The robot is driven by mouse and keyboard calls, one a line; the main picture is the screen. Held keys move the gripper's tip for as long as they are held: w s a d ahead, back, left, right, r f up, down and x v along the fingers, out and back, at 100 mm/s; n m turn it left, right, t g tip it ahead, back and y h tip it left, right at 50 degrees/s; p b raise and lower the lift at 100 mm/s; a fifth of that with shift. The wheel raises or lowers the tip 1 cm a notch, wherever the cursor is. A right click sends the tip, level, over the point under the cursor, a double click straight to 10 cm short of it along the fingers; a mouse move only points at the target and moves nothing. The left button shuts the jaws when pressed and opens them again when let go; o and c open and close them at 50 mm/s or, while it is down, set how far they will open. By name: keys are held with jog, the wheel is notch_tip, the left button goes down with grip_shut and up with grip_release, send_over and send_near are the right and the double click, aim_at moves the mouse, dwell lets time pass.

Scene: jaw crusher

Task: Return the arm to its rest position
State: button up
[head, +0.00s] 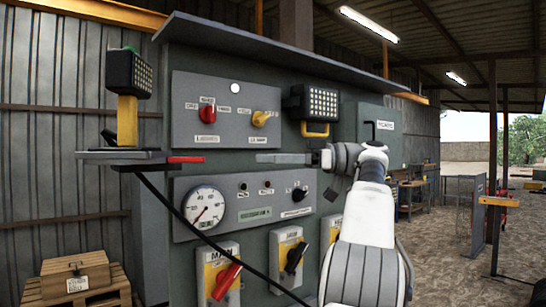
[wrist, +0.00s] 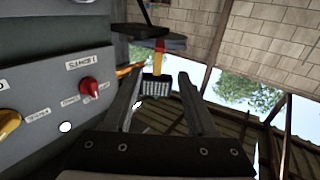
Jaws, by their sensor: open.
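My arm (head: 362,225) rises from the bottom right in front of the grey control cabinet (head: 350,100), bent at its top. My gripper (head: 262,158) points left, level, between the cabinet's upper and lower panels. In the wrist view, my gripper (wrist: 162,76) shows two dark fingers spread apart with nothing held between them. In the head view the fingers overlap edge-on, and I cannot tell their distance from the cabinet face.
A second lamp (head: 317,103) is on the cabinet. Knobs, a gauge (head: 205,207) and switch boxes are nearby. The right side is open.

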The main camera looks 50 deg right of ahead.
jog(key=shift+s+d, duration=0.25)
jog(key=shift+s, duration=0.1)
jog(key=shift+w, duration=0.1)
dwell(0.3)
